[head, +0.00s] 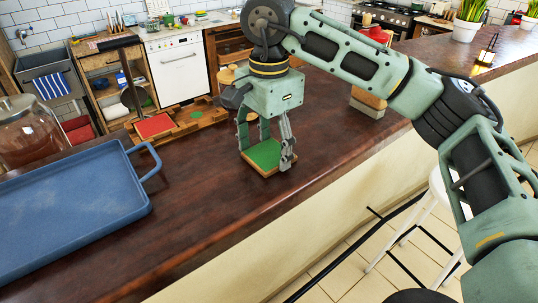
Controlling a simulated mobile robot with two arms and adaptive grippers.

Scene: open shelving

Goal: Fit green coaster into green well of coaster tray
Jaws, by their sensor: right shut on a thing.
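The green coaster (262,157) is a square with a green top and a wooden-coloured edge. My right gripper (266,152) points down and is shut on it, over the dark brown counter. I cannot tell whether the coaster touches the counter. The wooden coaster tray (184,129) lies to the left and farther back. A red square (155,126) shows at its left part, and a small green patch (197,115) shows farther right, likely the green well. My left gripper is not in view.
A blue tray (70,215) with a handle fills the counter's left front. A glass jar (30,130) stands behind it. A dark upright tool (130,92) rises beside the coaster tray. A stacked wooden object (368,102) is behind my right arm. The counter (205,190) between is clear.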

